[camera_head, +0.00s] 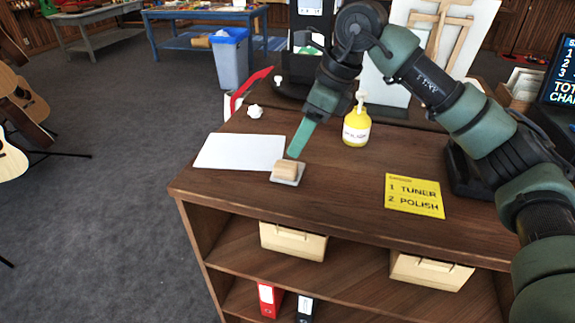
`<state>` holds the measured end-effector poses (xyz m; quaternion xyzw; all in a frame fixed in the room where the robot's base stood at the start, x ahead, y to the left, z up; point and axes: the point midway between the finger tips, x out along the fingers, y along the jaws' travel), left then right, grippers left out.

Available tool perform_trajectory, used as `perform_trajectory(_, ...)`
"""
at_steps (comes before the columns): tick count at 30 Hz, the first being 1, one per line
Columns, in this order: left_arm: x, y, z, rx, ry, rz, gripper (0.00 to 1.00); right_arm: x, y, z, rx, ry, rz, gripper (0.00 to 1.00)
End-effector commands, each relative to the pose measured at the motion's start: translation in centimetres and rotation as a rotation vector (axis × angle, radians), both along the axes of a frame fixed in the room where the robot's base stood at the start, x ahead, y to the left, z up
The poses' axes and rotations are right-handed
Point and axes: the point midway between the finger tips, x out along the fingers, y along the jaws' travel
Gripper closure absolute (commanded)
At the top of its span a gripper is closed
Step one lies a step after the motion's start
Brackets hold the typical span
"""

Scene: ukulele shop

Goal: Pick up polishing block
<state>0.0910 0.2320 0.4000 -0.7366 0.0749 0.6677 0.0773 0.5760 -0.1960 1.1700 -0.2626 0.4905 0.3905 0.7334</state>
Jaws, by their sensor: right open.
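The polishing block (286,168), a small tan wooden block on a light grey base, sits on the brown wooden counter (345,205) near its front left edge. My right gripper (298,150) reaches down from above with its green fingers just over and behind the block. I see the fingers nearly edge-on, so the gap between them is hard to make out. The gripper looks empty, and the block rests on the counter. I cannot tell whether a fingertip touches the block. My left gripper does not show.
A yellow pump bottle (356,125) stands behind right. A yellow note (414,196) lies to the right. Bare counter separates block and note.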

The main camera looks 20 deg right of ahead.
Motion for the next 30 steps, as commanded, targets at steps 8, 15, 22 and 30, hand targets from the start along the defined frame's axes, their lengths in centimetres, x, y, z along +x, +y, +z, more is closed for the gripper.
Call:
perform_trajectory(8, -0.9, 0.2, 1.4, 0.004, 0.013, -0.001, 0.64, 0.3, 1.2, -2.9, 0.0, 0.005, 0.003, 0.44)
perform_trajectory(15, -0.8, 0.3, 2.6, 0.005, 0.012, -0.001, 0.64, 0.8, 2.3, -6.1, 0.002, 0.004, 0.003, 0.44)
perform_trajectory(22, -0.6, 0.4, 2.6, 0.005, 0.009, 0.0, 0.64, 1.0, 2.5, -6.7, 0.003, 0.001, 0.003, 0.44)
perform_trajectory(30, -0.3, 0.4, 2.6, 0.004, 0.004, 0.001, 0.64, 0.9, 2.5, -6.7, 0.003, 0.001, 0.003, 0.99)
